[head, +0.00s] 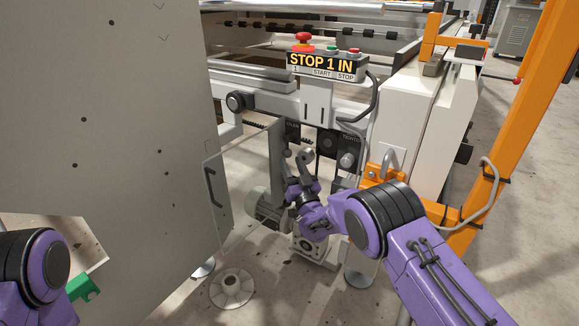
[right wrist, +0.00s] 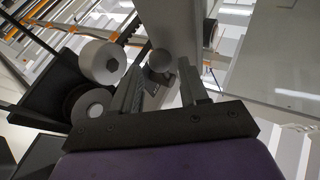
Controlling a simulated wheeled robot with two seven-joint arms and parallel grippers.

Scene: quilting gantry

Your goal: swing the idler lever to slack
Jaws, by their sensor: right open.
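The idler lever (head: 306,160) is a grey bar with a rounded end, seen low inside the machine frame in the head view. My right gripper (head: 299,181) is at the lever, partly hidden by its own wrist. In the right wrist view the two fingers (right wrist: 162,84) are apart, with a round grey knob (right wrist: 160,61) showing between their tips. A grey bar (right wrist: 175,28) runs up from the knob. I cannot tell whether the fingers touch it. My left arm shows at the lower left; its gripper is out of view.
A clear guard panel (head: 238,185) stands open left of my right gripper. A grey motor (head: 268,208) is below. A large grey panel (head: 110,110) fills the left. The stop and start box (head: 327,64) is above. An orange post (head: 510,120) stands right.

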